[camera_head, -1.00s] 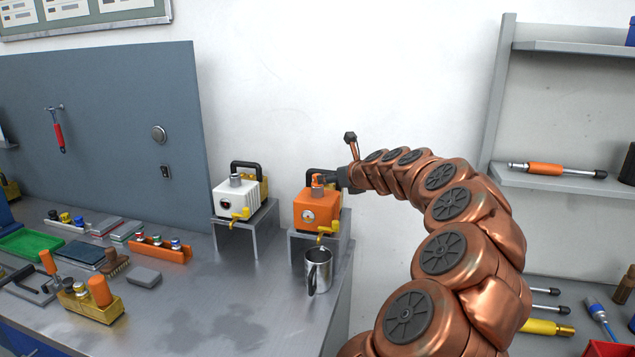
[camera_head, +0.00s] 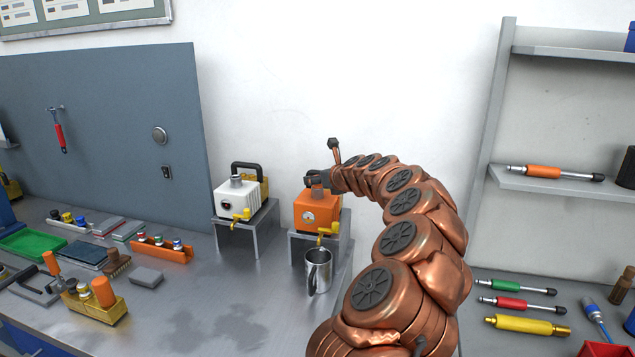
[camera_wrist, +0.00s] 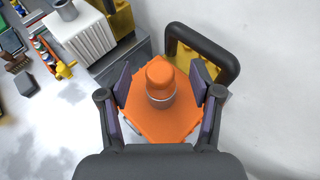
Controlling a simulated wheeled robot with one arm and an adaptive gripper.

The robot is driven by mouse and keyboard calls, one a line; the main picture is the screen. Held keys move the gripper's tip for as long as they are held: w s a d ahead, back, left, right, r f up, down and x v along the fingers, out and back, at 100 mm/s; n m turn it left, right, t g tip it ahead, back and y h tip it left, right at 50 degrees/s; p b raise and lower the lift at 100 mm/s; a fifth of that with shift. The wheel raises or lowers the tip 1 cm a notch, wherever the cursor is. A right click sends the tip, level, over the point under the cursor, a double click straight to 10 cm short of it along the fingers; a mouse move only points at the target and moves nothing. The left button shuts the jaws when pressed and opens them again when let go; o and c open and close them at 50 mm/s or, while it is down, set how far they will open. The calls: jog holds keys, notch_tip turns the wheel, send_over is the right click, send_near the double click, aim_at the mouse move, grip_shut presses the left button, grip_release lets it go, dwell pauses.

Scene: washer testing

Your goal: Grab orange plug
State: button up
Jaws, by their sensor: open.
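In the wrist view, an orange plug (camera_wrist: 159,74) with a rounded top sits upright on the orange pump-like machine (camera_wrist: 135,112), with a grey collar around its base. My gripper (camera_wrist: 160,86) is open above the machine, with one dark finger on each side of the plug and gaps between. In the head view, the orange machine (camera_head: 316,212) stands on a small grey metal stand. My arm reaches it from the right, and the gripper and the plug on top are hard to make out there. Another orange plug-like piece (camera_head: 103,291) stands in a yellow holder at front left.
A black handle (camera_wrist: 215,55) arches close to the right finger. A white machine (camera_head: 238,202) stands to the left on its own stand. A metal mug (camera_head: 318,271) stands in front of the orange machine. The wall is close behind.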

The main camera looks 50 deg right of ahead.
jog(key=c, duration=1)
